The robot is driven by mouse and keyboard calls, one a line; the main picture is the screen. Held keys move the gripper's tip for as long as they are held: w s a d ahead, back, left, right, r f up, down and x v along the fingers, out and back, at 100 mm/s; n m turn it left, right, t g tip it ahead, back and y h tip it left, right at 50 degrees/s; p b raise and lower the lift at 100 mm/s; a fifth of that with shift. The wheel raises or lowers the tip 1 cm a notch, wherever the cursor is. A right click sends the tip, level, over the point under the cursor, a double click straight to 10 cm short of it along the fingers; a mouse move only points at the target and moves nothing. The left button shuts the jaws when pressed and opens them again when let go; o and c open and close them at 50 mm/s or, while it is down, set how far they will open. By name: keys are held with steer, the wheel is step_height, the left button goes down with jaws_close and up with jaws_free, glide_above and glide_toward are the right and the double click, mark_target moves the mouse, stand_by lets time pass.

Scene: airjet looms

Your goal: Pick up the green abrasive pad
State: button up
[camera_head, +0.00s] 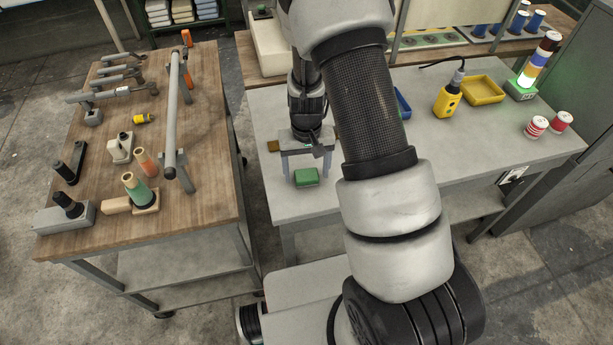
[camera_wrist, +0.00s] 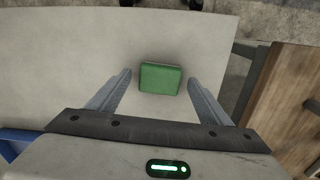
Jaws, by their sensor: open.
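The green abrasive pad (camera_head: 306,177) lies flat on the light grey table, near its front left edge. In the wrist view the pad (camera_wrist: 160,79) shows as a green block beyond the fingertips, centred between the two fingers. My gripper (camera_head: 305,163) is open above the table, just behind the pad in the head view. In the wrist view my gripper (camera_wrist: 160,82) has its fingers spread wider than the pad, with nothing between them. I cannot tell the exact height of the fingertips over the table.
A wooden workbench (camera_head: 200,205) with tools and bobbins stands to the left, across a gap. A blue bin (camera_head: 402,104), yellow pendant (camera_head: 447,101) and yellow tray (camera_head: 484,91) stand farther right. Bare tabletop surrounds the pad.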

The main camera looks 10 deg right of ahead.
mark_target(307, 174)
steer(key=c, duration=1.1)
step_height(307, 174, up, 10)
steer(key=shift+r, duration=0.1)
steer(key=shift+c, duration=0.2)
